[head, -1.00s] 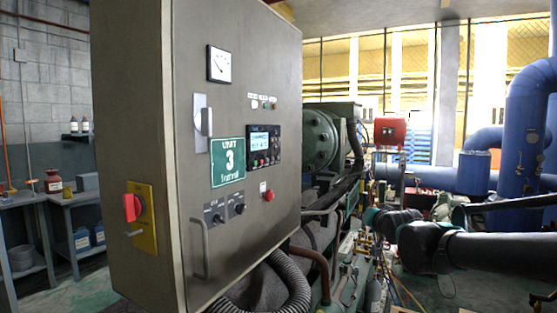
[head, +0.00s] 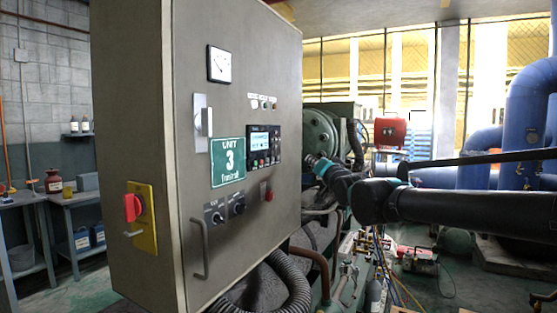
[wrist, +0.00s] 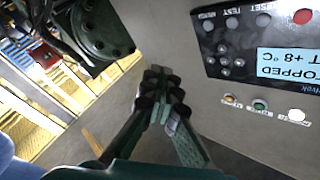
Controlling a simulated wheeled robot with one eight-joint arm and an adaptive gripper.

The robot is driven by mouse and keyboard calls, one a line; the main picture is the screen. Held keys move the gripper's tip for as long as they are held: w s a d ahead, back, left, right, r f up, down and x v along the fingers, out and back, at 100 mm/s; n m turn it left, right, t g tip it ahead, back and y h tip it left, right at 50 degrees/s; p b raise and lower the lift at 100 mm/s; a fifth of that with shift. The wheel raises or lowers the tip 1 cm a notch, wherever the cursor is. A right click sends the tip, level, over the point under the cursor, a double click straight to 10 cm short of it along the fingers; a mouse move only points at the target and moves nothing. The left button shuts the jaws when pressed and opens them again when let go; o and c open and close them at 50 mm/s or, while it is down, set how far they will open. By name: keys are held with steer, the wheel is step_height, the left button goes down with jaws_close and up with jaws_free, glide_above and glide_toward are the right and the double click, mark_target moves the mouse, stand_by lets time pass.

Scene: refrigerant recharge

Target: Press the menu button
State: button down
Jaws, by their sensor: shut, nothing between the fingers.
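The dark control panel (head: 264,146) with a lit display is on the front of the grey cabinet. In the wrist view the control panel (wrist: 262,45) is upside down at the upper right. Its display (wrist: 288,64) reads "STOPPED" and "+8 °C". A row of round grey buttons and a red button (wrist: 302,16) runs along its top edge there, with a cluster of small round keys (wrist: 224,60) below.
Green machinery (head: 324,130) and pipes stand behind my gripper. Blue pipes (head: 520,120) are at the right.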

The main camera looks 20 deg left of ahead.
steer(key=a, duration=0.8)
steer(key=shift+w+a, duration=0.35)
stand_by(1.4)
steer(key=shift+a, duration=0.4)
steer(key=shift+a, duration=0.35)
stand_by(0.5)
steer(key=shift+d, duration=0.75)
steer(key=shift+d, duration=0.15)
steer(key=shift+s+d, duration=0.2)
steer(key=shift+d, duration=2.15)
